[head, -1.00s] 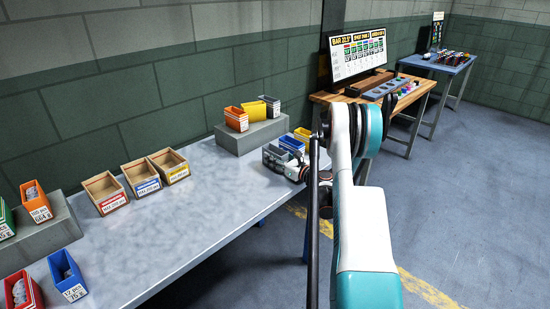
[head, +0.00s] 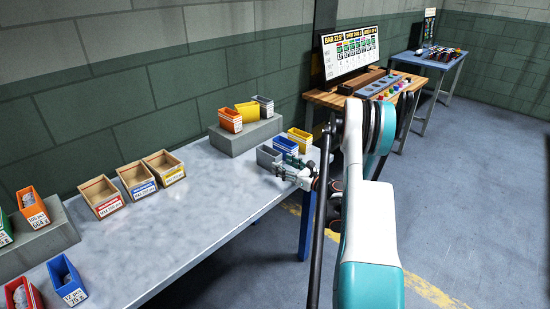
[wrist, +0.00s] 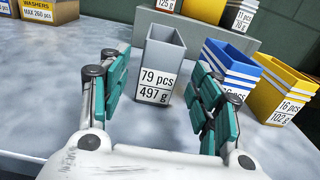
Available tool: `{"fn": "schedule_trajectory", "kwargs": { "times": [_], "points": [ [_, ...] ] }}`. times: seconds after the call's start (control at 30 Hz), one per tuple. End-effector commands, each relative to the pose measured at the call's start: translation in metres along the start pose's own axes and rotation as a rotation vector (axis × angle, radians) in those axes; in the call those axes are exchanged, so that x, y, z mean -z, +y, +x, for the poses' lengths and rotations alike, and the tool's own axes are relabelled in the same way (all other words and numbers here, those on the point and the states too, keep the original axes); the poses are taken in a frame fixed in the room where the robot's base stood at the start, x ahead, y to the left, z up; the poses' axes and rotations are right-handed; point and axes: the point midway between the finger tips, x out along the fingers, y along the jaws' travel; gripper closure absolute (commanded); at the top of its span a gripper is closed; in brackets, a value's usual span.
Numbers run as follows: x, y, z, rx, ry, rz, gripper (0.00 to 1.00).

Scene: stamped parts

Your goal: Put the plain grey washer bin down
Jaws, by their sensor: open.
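The plain grey bin (head: 268,156) stands upright on the grey table near its right end. In the wrist view the grey bin (wrist: 164,52) looks empty, and its white label reads 79 pcs, 497 g. My gripper (head: 303,178) is low over the table at its right edge, just to the right of the bin. In the wrist view my gripper (wrist: 163,66) is open, with its teal-padded fingers spread left and right of the bin's outline. Gaps show on both sides, and the fingers are not on the bin.
A striped blue bin (wrist: 232,68) stands close to the right finger, with a yellow bin (wrist: 284,86) beyond. Behind, a grey block (head: 246,137) carries orange, yellow and grey bins. Wooden bins (head: 137,178) stand to the left. The table middle is clear.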

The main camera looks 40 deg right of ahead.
Motion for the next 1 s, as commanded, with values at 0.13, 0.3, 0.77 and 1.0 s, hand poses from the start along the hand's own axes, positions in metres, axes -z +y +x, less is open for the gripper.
{"fn": "schedule_trajectory", "kwargs": {
  "times": [0.13,0.3,0.77,1.0],
  "points": [
    [-0.001,-0.001,-0.022,0.002,0.000,0.000,0.42],
    [0.000,0.000,-0.033,0.000,0.000,0.000,0.42],
    [0.001,0.000,-0.034,0.000,0.000,0.000,0.42],
    [-0.006,0.006,-0.028,-0.012,-0.001,-0.011,0.42]
  ]
}}
